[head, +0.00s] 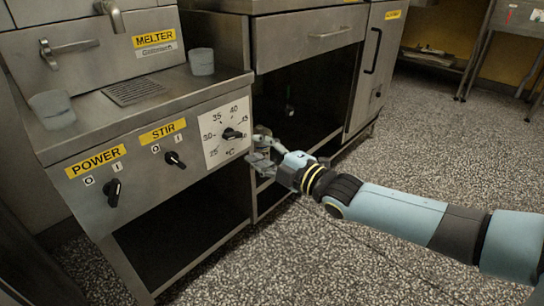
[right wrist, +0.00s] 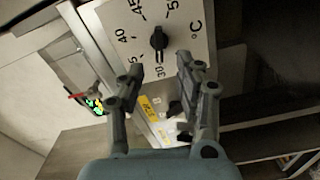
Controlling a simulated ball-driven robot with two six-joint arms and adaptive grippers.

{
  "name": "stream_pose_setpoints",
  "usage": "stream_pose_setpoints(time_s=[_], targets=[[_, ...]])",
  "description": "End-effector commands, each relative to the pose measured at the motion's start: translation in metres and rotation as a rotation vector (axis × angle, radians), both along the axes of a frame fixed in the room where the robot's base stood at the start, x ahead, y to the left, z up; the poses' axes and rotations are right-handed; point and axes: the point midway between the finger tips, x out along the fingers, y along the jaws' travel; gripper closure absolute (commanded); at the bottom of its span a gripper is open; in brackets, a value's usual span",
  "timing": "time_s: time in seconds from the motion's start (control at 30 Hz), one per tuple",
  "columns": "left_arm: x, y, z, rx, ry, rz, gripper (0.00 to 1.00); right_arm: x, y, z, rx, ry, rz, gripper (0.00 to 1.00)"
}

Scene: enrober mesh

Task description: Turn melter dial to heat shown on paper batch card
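The melter dial (head: 232,134) is a black knob on a white plate with a °C scale, on the right of the steel melter front. In the right wrist view the dial knob (right wrist: 158,41) stands upright in line with the 30 mark; I cannot tell which end is its pointer. My right gripper (head: 262,152) is just right of the dial plate. In the right wrist view my right gripper (right wrist: 158,78) is open, its fingers apart and empty, with the knob beyond and between them. My left gripper is not in view. I see no readable batch card.
Black POWER (head: 113,192) and STIR (head: 175,160) knobs sit left of the dial. Two grey cups (head: 52,110) (head: 201,62) stand on the melter's top beside a drain grate (head: 134,91). An open-shelved steel cabinet (head: 300,40) adjoins on the right. The speckled floor (head: 430,140) is clear.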

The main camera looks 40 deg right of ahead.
Motion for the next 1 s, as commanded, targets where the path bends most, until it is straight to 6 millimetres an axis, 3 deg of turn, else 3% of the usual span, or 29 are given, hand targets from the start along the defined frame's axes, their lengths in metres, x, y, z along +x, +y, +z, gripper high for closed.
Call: stream_pose_setpoints(time_s=[0.1, 0.3, 0.9, 1.0], targets=[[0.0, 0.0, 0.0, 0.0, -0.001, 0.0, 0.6, -0.024, -0.002, 0.0, -0.001, 0.002, 0.001, 0.65], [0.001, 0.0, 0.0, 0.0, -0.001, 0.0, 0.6, -0.043, -0.003, 0.0, 0.0, -0.001, 0.001, 0.65], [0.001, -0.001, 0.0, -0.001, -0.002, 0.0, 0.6, -0.045, -0.003, 0.0, 0.0, 0.0, 0.0, 0.65], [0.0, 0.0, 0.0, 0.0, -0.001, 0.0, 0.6, -0.054, 0.0, -0.01, 0.015, 0.019, -0.007, 0.65]])
